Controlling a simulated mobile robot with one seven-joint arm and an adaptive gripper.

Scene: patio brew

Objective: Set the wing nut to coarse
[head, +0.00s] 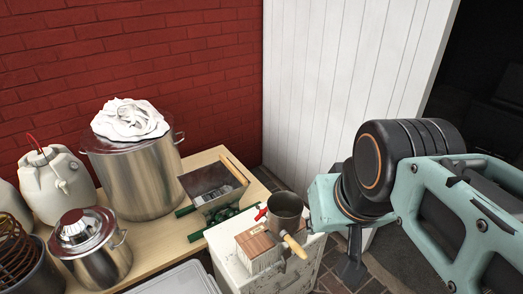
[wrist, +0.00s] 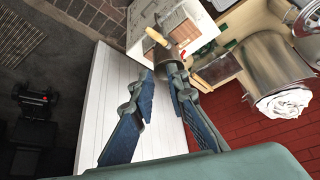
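A small red winged part (head: 262,214), which looks like the wing nut, sits just left of a grey metal cup (head: 286,210) on top of a white cabinet (head: 227,264). I cannot tell its setting. A crank with a pale wooden handle (head: 294,245) sticks out in front of the cup. In the wrist view my gripper (wrist: 160,73) is open and empty, its two blue-padded fingers spread. The cup (wrist: 166,54) and wooden handle (wrist: 156,37) show just beyond the fingertips.
A wooden table (head: 208,158) on the left bears a large steel pot (head: 138,178), a smaller lidded pot (head: 98,262), a white jug (head: 62,185) and a metal hopper (head: 207,187) in a green frame. A white plank wall (head: 340,80) stands behind. Paving is at lower right.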

